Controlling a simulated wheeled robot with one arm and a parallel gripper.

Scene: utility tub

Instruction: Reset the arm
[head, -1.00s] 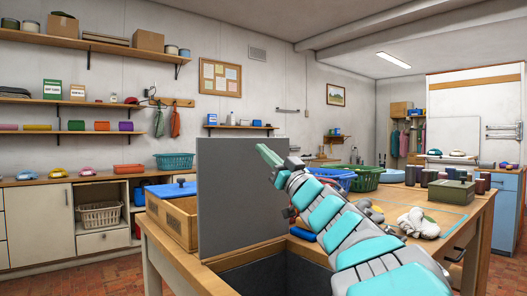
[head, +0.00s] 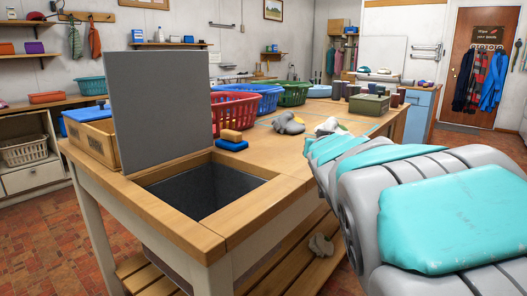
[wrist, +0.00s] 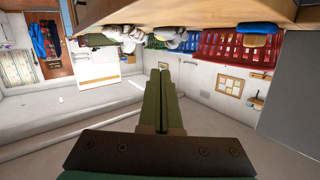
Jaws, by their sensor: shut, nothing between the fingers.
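My gripper (wrist: 163,78) shows in the wrist view as two dark green fingers pressed together, shut and empty. That view is upside down, with the table edge along the top. In the head view my grey and turquoise arm reaches in from the right, over the right side of the wooden table (head: 290,165). The arm's own links hide the gripper there. The fingers touch nothing that I can see.
An open tub (head: 205,190) is set in the table, its grey lid (head: 160,90) upright. Red (head: 233,110), blue (head: 254,98) and green baskets (head: 292,94) stand behind. A blue sponge (head: 232,145), grey-white gloves (head: 288,123) and a green box (head: 368,105) lie on the table.

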